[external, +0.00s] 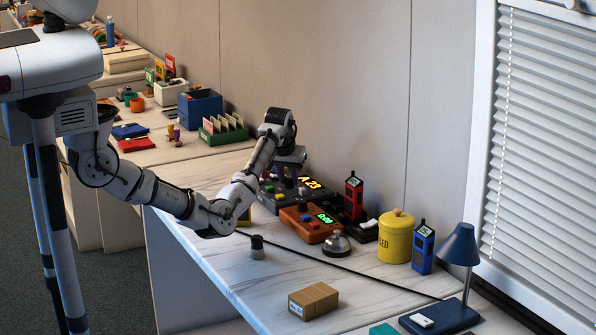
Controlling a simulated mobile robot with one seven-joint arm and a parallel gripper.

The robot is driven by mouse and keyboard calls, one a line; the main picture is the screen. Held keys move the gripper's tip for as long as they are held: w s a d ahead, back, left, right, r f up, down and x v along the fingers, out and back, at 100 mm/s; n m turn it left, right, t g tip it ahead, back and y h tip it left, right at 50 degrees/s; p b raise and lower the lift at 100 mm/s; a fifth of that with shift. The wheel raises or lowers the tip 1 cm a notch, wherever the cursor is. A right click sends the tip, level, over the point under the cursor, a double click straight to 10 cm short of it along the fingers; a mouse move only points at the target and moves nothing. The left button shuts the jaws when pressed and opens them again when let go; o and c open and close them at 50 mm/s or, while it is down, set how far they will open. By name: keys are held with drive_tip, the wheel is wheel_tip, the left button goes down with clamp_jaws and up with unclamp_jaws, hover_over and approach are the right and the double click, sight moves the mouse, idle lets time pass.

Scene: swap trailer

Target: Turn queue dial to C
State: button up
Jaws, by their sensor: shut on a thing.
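The dark console (325,199) with a lit yellow A23 display (309,183) stands on the counter against the wall. My gripper (288,176) points down at the back of this console, left of the display. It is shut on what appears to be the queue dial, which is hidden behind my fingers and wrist. The dial's pointer and its letters cannot be read from here.
An orange console (307,226) with a green display stands just in front. Near it are a bell (336,243), a red device (353,194), a yellow canister (396,239) and a blue device (422,249). A black-topped stamp (257,247) and a cardboard block (313,301) stand forward. A cable crosses the counter.

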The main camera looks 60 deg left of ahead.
drive_tip(key=shift+r, duration=0.15)
drive_tip(key=m+p, duration=0.1)
drive_tip(key=m, duration=0.1)
drive_tip(key=m+h+p, duration=0.1)
drive_tip(key=p, duration=0.1)
drive_tip(key=shift+s+a+r+m+t+p, duration=0.1)
drive_tip(key=shift+a+m+t+p, duration=0.05)
drive_tip(key=shift+m+t+p, duration=0.2)
drive_tip(key=m+h+p, duration=0.2)
drive_tip(key=m, duration=0.2)
drive_tip(key=shift+a+m, duration=0.15)
drive_tip(key=shift+m, duration=0.2)
drive_tip(key=m+h, duration=0.1)
drive_tip(key=m, duration=0.1)
drive_tip(key=m+p, duration=0.1)
drive_tip(key=m, duration=0.1)
drive_tip(key=shift+a+f+h, duration=0.1)
drive_tip(key=shift+f+h, duration=0.1)
drive_tip(key=shift+h, duration=0.2)
drive_tip(key=shift+m+h+b, duration=0.35)
drive_tip(key=shift+m+h, duration=0.25)
drive_tip(key=shift+m, duration=1.3)
drive_tip(key=o, duration=1)
